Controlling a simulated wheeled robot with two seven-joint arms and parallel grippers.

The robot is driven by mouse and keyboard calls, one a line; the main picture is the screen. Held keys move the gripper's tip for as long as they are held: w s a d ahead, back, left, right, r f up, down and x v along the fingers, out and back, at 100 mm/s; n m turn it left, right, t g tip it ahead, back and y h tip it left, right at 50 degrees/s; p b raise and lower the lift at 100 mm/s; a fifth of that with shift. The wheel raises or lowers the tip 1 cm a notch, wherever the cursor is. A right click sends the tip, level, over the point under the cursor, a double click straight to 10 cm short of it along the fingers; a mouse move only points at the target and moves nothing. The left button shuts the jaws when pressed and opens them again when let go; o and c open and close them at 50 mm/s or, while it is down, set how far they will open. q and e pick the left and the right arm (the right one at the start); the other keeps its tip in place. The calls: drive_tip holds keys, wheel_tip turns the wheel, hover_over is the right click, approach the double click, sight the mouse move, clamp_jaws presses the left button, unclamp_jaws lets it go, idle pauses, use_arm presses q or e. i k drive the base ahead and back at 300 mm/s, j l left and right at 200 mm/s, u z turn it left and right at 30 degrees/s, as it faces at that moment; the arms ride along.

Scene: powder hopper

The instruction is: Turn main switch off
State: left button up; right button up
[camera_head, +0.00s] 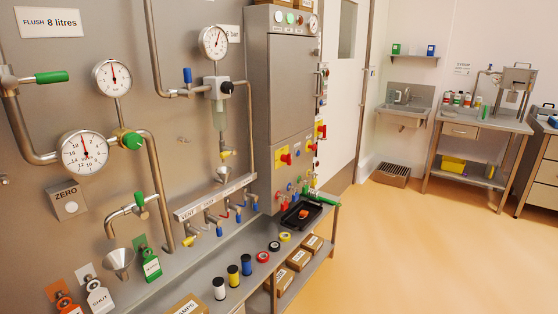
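A grey control cabinet (287,100) stands at the end of the steel panel. On its lower front is a red rotary handle on a yellow plate (286,159). Another red and yellow switch (321,131) is on the cabinet's right side, seen edge-on. No label is readable on either, so I cannot tell which is the main switch, nor clearly read their positions. Neither of my grippers is in view.
Pipes, gauges and green-handled valves stick out at left. The orange floor (420,245) at right is clear. A sink (405,105) stands at the back.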

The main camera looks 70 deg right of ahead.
sight(284, 158)
drive_tip(key=z, duration=2.3)
